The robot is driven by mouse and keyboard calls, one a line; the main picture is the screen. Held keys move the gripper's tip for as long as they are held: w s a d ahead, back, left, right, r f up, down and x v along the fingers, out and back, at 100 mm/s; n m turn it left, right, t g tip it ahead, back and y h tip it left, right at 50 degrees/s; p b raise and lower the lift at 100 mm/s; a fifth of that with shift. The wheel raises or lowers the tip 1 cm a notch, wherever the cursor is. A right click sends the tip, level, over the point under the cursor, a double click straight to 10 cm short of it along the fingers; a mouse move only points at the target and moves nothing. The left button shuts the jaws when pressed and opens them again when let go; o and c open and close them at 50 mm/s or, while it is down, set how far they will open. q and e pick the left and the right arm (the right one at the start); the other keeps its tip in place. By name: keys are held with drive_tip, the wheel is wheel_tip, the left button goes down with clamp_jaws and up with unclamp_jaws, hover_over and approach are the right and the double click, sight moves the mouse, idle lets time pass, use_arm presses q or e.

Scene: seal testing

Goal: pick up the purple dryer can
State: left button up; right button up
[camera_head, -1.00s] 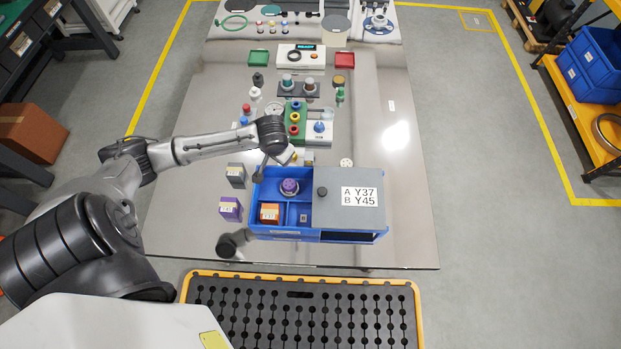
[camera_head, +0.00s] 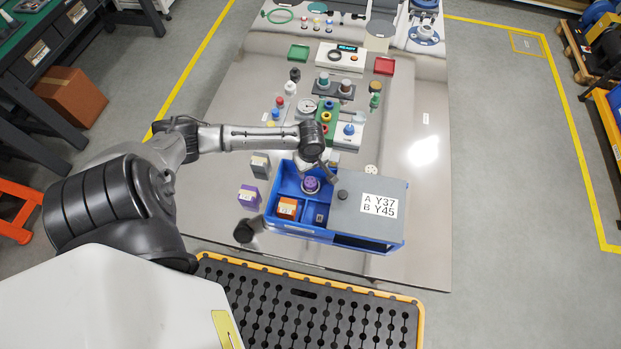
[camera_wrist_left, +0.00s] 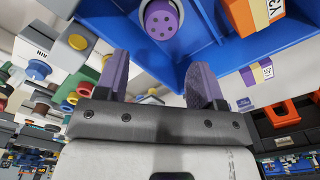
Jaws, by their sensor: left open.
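The purple dryer can (camera_head: 311,184) is a round purple piece with dark holes in its top. It sits in the back compartment of the blue bin (camera_head: 300,230). My left gripper (camera_head: 328,162) is at the back edge of the bin, just behind the can. In the left wrist view, its two fingers (camera_wrist_left: 160,85) are spread and empty. There the can (camera_wrist_left: 162,22) shows at the top, beyond the fingertips and roughly between them, apart from both. My right gripper is not in view.
A grey lid (camera_head: 352,210) with a label covers the bin's right part. An orange box (camera_head: 287,208) sits in the compartment in front of the can. A purple box (camera_head: 249,197) and a grey box (camera_head: 260,165) stand left of the bin. The table's right side is clear.

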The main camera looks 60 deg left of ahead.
sight(310, 182)
use_arm(q)
drive_tip(key=shift+f+b, duration=0.35)
drive_tip(key=shift+f, duration=2.05)
drive_tip(key=shift+d+f+b, duration=0.1)
drive_tip(key=shift+f+b, duration=0.45)
drive_tip(key=shift+f, duration=1.8)
drive_tip(key=shift+s, duration=0.1)
drive_tip(key=shift+c, duration=0.3)
drive_tip(key=shift+c, duration=0.7)
drive_tip(key=c, duration=0.5)
